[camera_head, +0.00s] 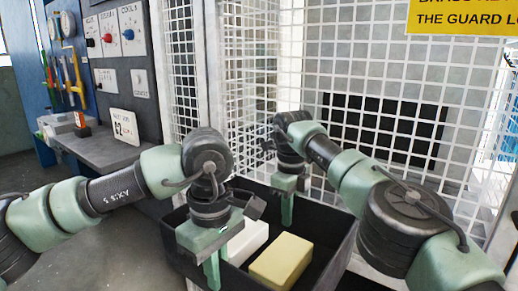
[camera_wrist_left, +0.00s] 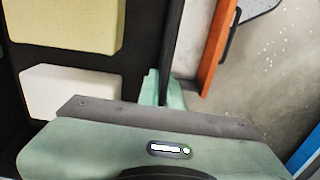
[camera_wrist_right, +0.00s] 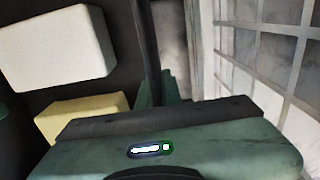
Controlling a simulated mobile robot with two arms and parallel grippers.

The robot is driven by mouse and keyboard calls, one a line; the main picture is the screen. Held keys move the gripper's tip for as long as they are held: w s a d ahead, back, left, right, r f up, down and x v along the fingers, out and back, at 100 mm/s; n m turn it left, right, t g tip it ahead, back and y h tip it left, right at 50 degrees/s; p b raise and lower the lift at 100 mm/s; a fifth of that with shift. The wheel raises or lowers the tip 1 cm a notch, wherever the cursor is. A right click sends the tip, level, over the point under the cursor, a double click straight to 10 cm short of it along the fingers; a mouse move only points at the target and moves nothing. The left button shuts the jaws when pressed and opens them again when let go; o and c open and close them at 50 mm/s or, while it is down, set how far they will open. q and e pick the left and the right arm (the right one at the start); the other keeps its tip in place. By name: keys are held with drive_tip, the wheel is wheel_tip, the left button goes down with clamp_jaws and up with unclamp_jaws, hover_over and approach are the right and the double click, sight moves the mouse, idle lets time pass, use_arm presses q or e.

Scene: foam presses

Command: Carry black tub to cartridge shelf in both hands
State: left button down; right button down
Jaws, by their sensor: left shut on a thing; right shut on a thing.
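The black tub (camera_head: 318,222) is in the lower middle of the head view, with a white foam block (camera_head: 246,241) and a pale yellow foam block (camera_head: 281,261) inside. My left gripper (camera_head: 212,268) is shut on the tub's near left wall; in the left wrist view the wall (camera_wrist_left: 172,45) runs between its fingers (camera_wrist_left: 161,90). My right gripper (camera_head: 287,205) is shut on the tub's far wall, which the right wrist view shows as a dark strip (camera_wrist_right: 147,45). The tub's bottom and what is under it are hidden. I cannot make out the cartridge shelf.
A white mesh guard (camera_head: 385,75) stands close behind the tub, with a yellow sign (camera_head: 462,18) at the top right. At the left are a grey bench (camera_head: 105,150) and a control panel (camera_head: 113,35). Grey floor (camera_head: 90,255) is open at the lower left.

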use_arm(q)
drive_tip(key=shift+s+r, duration=0.1)
drive_tip(key=shift+s, duration=0.05)
use_arm(e)
drive_tip(key=shift+w+d+r, duration=0.15)
drive_tip(key=shift+d+r, duration=0.05)
